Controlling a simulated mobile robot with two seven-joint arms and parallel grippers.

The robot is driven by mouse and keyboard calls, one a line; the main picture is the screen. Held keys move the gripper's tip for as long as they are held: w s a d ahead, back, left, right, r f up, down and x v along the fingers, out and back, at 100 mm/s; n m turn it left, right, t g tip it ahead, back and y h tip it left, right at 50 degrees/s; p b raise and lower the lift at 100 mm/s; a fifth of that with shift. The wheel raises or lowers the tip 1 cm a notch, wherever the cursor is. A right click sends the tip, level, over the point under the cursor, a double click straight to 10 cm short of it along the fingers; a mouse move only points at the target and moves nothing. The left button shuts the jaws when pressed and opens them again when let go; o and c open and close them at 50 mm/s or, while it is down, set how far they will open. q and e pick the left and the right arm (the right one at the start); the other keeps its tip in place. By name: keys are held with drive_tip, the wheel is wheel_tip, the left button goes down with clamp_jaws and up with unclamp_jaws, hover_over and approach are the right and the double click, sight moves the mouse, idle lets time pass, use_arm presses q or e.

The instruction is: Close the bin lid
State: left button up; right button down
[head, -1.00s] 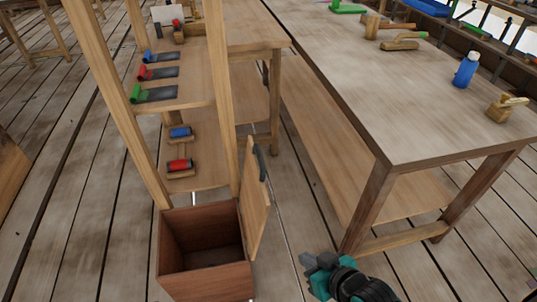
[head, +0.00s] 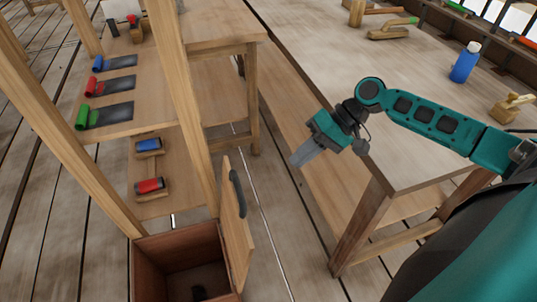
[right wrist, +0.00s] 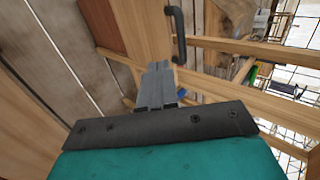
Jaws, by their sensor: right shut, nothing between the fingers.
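The wooden bin (head: 150,268) stands on the floor at the bottom left of the head view, its top open. Its lid (head: 234,225) stands upright on the bin's right side, with a dark handle (head: 238,193) on its right face. A small dark thing lies inside the bin. My right gripper (head: 300,157) is shut and empty, above and to the right of the lid, apart from it. In the right wrist view the shut fingers (right wrist: 155,88) point toward the lid (right wrist: 142,30), and the handle (right wrist: 177,35) shows just right of them. My left gripper is not in view.
A wooden shelf rack (head: 175,100) with red, blue and green rollers stands behind the bin. A long workbench (head: 400,130) is on the right, under my right arm, with a blue bottle (head: 465,62) on top. Bare floor lies between bin and bench.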

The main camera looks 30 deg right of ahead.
drive_tip(key=a+r+x, duration=0.2)
drive_tip(key=x, duration=1)
drive_tip(key=shift+w+f+b, duration=0.15)
drive_tip(key=shift+w+b, duration=0.1)
drive_tip(key=shift+b, duration=0.05)
drive_tip(key=shift+w+a, duration=0.1)
drive_tip(key=shift+a, duration=0.1)
